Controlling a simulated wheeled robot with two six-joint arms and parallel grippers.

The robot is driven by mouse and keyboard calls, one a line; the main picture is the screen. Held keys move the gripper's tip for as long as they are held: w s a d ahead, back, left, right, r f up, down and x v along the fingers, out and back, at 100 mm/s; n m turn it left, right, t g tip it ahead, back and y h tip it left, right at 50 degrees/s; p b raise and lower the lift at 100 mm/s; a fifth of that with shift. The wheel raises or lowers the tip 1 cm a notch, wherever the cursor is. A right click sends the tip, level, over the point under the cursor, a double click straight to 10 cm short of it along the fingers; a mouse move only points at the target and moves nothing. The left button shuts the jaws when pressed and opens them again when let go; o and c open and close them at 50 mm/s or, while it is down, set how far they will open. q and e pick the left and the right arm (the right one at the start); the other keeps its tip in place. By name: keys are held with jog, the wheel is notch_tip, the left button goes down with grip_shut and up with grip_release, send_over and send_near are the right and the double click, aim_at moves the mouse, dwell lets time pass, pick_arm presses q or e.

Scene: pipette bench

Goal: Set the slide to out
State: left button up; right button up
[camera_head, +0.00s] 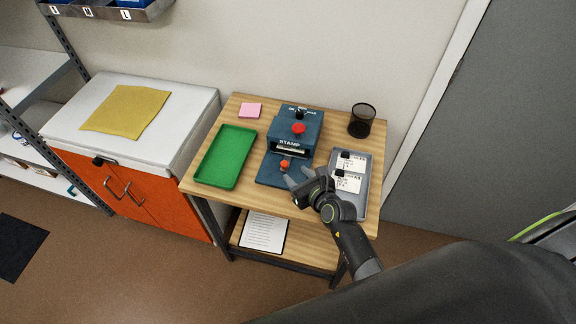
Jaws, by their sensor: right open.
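A blue stamp machine (312,133) stands on the wooden table, with a red button on its top and the word STAMP on its front. Below a pale slot, a small orange-red knob (284,165) sits at the front over the machine's blue base; it looks like the slide's handle. How far the slide is out I cannot tell. My right gripper (298,177) is open, with its fingertips just right of and in front of the knob, over or beside the base. I see nothing between its fingers. My left gripper is out of view.
A green tray (244,160) lies left of the machine, with pink notes (250,110) behind it. A grey tray (362,187) with white cards is at right, partly behind my right arm. A black mesh cup (362,119) stands at the back right.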

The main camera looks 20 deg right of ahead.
aim_at(285, 164)
jog(key=x, duration=0.6)
jog(key=shift+w+f+b, duration=0.15)
jog(key=shift+w+b, duration=0.1)
jog(key=shift+b, duration=0.05)
grip_shut()
